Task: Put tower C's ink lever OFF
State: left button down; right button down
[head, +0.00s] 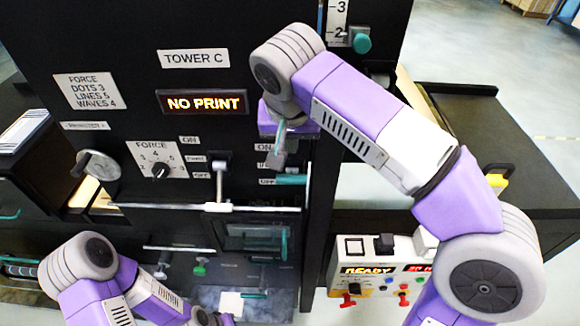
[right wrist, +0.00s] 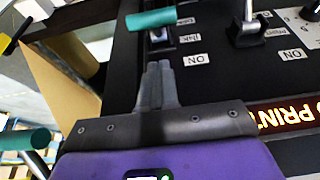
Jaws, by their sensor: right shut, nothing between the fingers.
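Tower C's black panel carries a TOWER C label (head: 194,58). The ink lever has a teal handle (head: 290,179), which sits level with the OFF label (head: 267,181), below the INK and ON labels. The handle also shows in the right wrist view (right wrist: 150,20), beside the OFF end of its slot. My right gripper (head: 277,160) is shut and empty, in front of the panel just above the handle. Its closed fingertips (right wrist: 158,68) appear apart from the handle. My left arm is low at the left; its fingers are not visible.
A NO PRINT display (head: 202,102) is lit above. A grey print lever (head: 220,178) stands left of the ink lever, near the FORCE knob (head: 160,171). Another teal handle (head: 362,43) is at the upper right. A control box (head: 380,262) reads READY at lower right.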

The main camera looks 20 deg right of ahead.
aim_at(290, 177)
jog(key=f, duration=0.3)
jog(key=shift+s+f+b, duration=0.2)
jog(key=shift+f+b, duration=0.1)
jog(key=shift+f, duration=0.1)
jog(key=shift+s+a+f, duration=0.15)
jog(key=shift+s+f, duration=0.15)
jog(key=shift+f, duration=0.3)
